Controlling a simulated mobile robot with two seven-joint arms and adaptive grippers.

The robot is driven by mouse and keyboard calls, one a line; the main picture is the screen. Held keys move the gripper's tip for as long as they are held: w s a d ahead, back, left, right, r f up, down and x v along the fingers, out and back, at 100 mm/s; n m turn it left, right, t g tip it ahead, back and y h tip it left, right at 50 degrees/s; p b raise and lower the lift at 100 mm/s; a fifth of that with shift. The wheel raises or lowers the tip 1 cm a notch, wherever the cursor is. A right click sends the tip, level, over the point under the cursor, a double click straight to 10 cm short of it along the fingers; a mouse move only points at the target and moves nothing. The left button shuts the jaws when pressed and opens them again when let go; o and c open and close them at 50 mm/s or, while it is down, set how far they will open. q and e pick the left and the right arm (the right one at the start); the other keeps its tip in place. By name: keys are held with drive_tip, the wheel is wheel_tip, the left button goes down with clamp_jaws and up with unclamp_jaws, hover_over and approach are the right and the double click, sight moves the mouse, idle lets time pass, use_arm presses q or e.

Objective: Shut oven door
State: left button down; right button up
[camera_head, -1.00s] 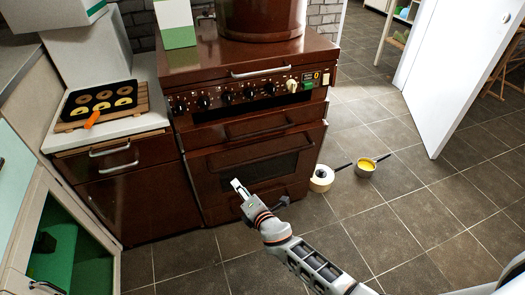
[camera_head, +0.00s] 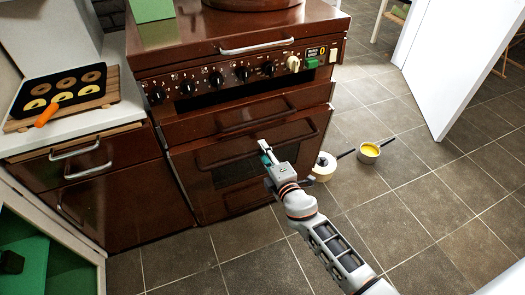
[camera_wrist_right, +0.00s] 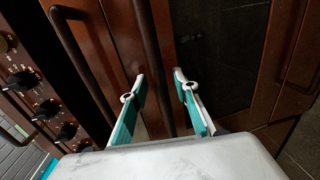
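The oven door (camera_head: 210,185) is brown with a dark window, at the front of the brown stove (camera_head: 180,58). It looks shut or nearly so; a small gap cannot be ruled out. Its long bar handle (camera_head: 222,160) runs across the top of the door. My right gripper (camera_head: 264,152) is in front of the door at the handle's height. In the right wrist view, its two teal and white fingers (camera_wrist_right: 158,86) are spread apart, with the door's dark bar (camera_wrist_right: 152,60) between them. Contact cannot be told. My left gripper is not in view.
A pan with yellow contents (camera_head: 369,150) and a pale pot (camera_head: 323,166) stand on the floor right of the stove. A tray of doughnuts (camera_head: 62,90) is on the left counter. A white door (camera_head: 455,70) stands at right. The floor in front is clear.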

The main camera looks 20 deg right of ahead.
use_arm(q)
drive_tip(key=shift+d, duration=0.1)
use_arm(e)
drive_tip(key=shift+w+f, duration=0.1)
drive_tip(key=shift+w, duration=0.35)
clamp_jaws()
drive_tip(key=w, duration=0.1)
drive_tip(key=w+r, duration=0.1)
drive_tip(key=w, duration=0.1)
unclamp_jaws()
drive_tip(key=shift+w+a, duration=0.1)
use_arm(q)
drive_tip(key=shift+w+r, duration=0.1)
use_arm(e)
drive_tip(key=s+r, duration=0.1)
drive_tip(key=s, duration=1.1)
drive_tip(key=shift+d+r, duration=0.15)
drive_tip(key=shift+d, duration=0.05)
